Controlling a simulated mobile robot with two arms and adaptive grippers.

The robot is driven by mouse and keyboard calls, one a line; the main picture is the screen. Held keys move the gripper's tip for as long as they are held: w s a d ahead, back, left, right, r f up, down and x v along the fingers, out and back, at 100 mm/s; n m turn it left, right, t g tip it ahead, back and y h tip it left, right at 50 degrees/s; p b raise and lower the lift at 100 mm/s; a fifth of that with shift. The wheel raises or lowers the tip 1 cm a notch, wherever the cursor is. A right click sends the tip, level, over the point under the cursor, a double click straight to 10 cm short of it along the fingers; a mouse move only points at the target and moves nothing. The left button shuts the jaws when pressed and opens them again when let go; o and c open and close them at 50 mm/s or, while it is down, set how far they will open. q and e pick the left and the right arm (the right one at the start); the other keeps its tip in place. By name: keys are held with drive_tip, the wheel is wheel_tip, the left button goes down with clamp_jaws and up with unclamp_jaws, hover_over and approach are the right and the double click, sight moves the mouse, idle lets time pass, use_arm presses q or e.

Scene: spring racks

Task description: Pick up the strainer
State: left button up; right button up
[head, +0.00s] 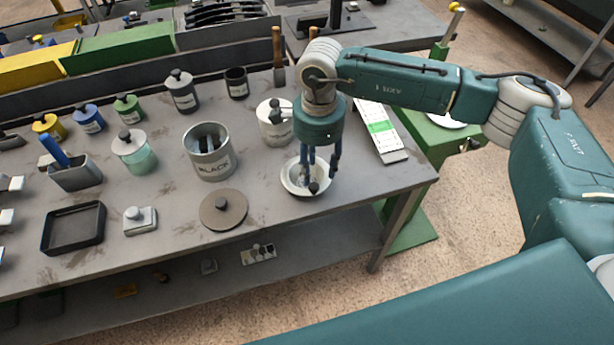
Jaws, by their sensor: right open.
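My right gripper (318,183) points down at the table's right end, its fingers open. Its fingertips are at a shallow white round bowl-shaped thing (293,187), in front of it and partly over its inside. This may be the strainer, but mesh or holes cannot be made out, and the fingers hide part of its inside. I cannot tell whether the fingers touch it. No other thing in view is clearly a strainer. My left gripper is not in view.
A white and green sheet (380,130) lies right of the gripper. The table's front right is clear.

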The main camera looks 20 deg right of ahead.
sight(314, 186)
drive_tip(key=shift+s+f, duration=0.1)
drive_tip(key=shift+f, duration=0.15)
drive_tip(key=f+p, duration=0.2)
drive_tip(key=f, duration=0.1)
drive_tip(key=f+p, duration=0.1)
drive_tip(key=shift+s+a+f, duration=0.15)
drive_tip(key=shift+s+a, duration=0.05)
drive_tip(key=shift+a, duration=0.2)
drive_tip(key=shift+f, duration=0.3)
drive_tip(key=c, duration=1)
